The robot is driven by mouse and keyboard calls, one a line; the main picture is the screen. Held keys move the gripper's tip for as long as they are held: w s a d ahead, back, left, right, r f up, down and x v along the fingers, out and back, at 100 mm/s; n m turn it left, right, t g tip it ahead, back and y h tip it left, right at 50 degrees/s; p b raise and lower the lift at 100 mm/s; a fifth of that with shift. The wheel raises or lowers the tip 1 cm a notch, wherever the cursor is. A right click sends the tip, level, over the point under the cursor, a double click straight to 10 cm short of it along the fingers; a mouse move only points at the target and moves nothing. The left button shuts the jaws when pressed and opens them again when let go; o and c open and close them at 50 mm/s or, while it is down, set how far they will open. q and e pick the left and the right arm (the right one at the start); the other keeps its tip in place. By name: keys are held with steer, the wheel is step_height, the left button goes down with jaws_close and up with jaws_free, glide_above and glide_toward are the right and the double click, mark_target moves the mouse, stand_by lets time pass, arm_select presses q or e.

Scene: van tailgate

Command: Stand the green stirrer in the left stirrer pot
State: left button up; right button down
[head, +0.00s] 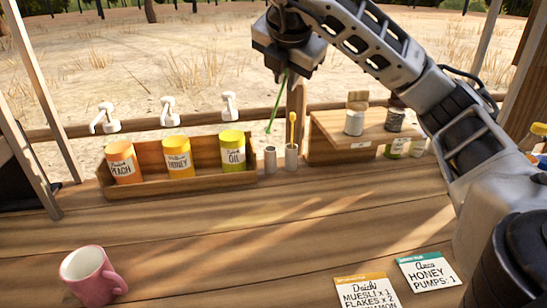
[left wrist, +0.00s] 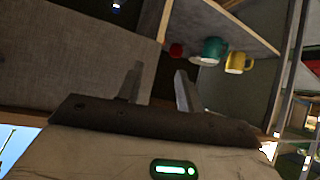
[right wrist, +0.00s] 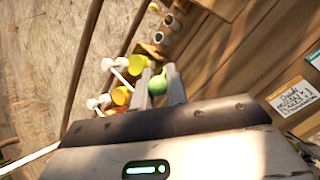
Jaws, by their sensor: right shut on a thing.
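My right gripper (head: 286,70) is shut on the green stirrer (head: 277,102), which hangs down from it, slightly tilted. The stirrer's lower tip is in the air above the left stirrer pot (head: 270,160), a small grey cup that looks empty from here. The right wrist view shows the stirrer's round green end (right wrist: 157,85) between the fingers. The right stirrer pot (head: 291,158) stands close beside the left one and holds a yellow stirrer (head: 292,128). My left gripper (left wrist: 160,85) is open and empty, away from the counter; the head view does not show it.
Left of the pots, a wooden rack (head: 205,178) holds peach, honey and oil tins, with white pump heads behind. A wooden stand (head: 335,150) with jars is at right. A pink mug (head: 88,272) and order cards (head: 428,272) lie in front; the middle counter is clear.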

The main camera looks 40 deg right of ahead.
arm_select(q)
steer(key=shift+w+d+f+b, duration=0.15)
steer(key=shift+d+f+b, duration=0.05)
steer(key=shift+b, duration=0.2)
arm_select(e)
steer(key=w+d+r+x, duration=0.1)
steer(key=x, duration=1.7)
steer(key=shift+w+d+r, duration=0.2)
steer(key=shift+d, duration=0.25)
steer(key=shift+f, duration=0.1)
